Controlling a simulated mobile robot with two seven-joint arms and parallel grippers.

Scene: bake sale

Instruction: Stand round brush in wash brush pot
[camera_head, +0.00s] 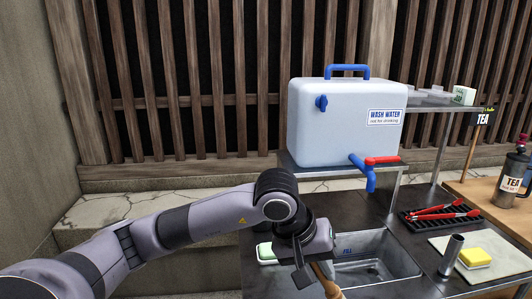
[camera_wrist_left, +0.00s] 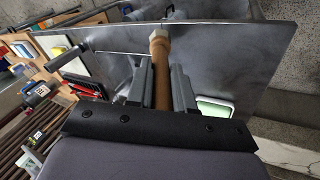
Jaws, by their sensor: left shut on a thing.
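My left gripper (camera_head: 312,268) is shut on the wooden handle of the round brush (camera_head: 328,285), over the counter at the near left edge of the sink. In the left wrist view the brown handle (camera_wrist_left: 160,80) stands between the two fingers of the left gripper (camera_wrist_left: 162,85), and its paler end points away from me. The bristles cannot be made out. A grey metal cylinder, seemingly the wash brush pot (camera_head: 451,254), stands upright on the right side of the counter, apart from the gripper; it also shows in the left wrist view (camera_wrist_left: 70,57). My right gripper is out of view.
The sink (camera_head: 400,264) lies between gripper and pot. A yellow sponge (camera_head: 475,257) sits on a pale mat (camera_head: 507,248) beside the pot. Red tongs (camera_head: 440,211) lie on a black rack behind. The wash water tank (camera_head: 340,130) with its blue tap (camera_head: 370,180) overhangs the sink's back.

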